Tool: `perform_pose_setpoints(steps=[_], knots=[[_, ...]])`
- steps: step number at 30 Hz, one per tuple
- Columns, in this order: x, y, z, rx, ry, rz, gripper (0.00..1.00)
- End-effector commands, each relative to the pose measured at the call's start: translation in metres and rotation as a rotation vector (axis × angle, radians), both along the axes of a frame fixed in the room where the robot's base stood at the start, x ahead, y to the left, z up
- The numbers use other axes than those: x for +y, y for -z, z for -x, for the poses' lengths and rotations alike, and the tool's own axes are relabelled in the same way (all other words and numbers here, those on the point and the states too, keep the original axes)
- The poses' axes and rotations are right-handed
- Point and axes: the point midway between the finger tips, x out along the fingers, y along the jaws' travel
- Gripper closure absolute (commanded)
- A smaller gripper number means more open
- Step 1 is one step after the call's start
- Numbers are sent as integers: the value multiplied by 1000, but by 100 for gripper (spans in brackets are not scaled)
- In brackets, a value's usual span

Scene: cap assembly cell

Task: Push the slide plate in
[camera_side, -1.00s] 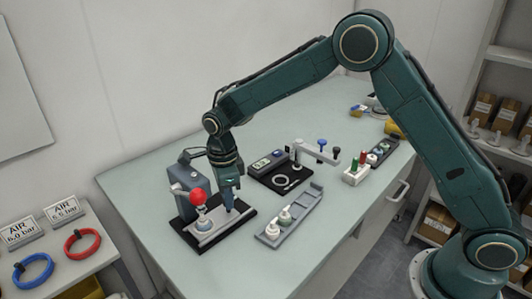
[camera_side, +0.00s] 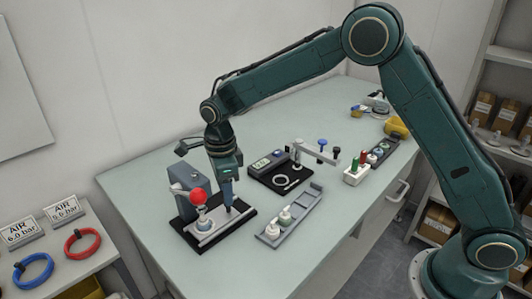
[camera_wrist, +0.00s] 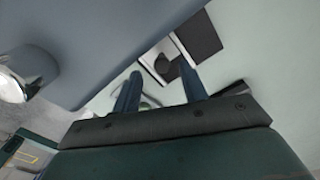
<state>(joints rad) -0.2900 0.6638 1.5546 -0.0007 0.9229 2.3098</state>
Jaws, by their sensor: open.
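The slide plate (camera_side: 213,235) is a light metal strip on a black base (camera_side: 243,222) at the front of the press. A small white part (camera_side: 203,226) sits at its front-left end, under the red ball knob (camera_side: 198,196). My gripper (camera_side: 229,208) points down over the rear-right end of the plate, beside the press. In the wrist view my gripper (camera_wrist: 160,82) has its two blue fingers apart. A dark round knob (camera_wrist: 169,68) on the pale plate (camera_wrist: 153,58) shows between or just beyond them. I cannot tell whether a finger touches it.
The grey press body (camera_side: 186,187) stands close on the left of my gripper. A grey tray (camera_side: 287,219) with white parts lies to the right. A black fixture (camera_side: 268,177) with a ring and a clamp stands behind. The front-left tabletop is clear.

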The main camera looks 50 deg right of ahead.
Motion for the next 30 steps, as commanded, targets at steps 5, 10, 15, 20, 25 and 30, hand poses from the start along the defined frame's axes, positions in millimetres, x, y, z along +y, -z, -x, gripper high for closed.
perform_pose_setpoints(steps=[5,10,15,20,25,30], knots=[[0,-30,-1,-4,-1,-1,57],[1,-59,-1,-5,-1,-2,57],[1,-86,-1,-4,-2,-2,57],[1,-104,0,-3,-2,-2,57],[1,-112,0,-2,-3,-1,57],[1,-113,0,-2,-3,-1,57]])
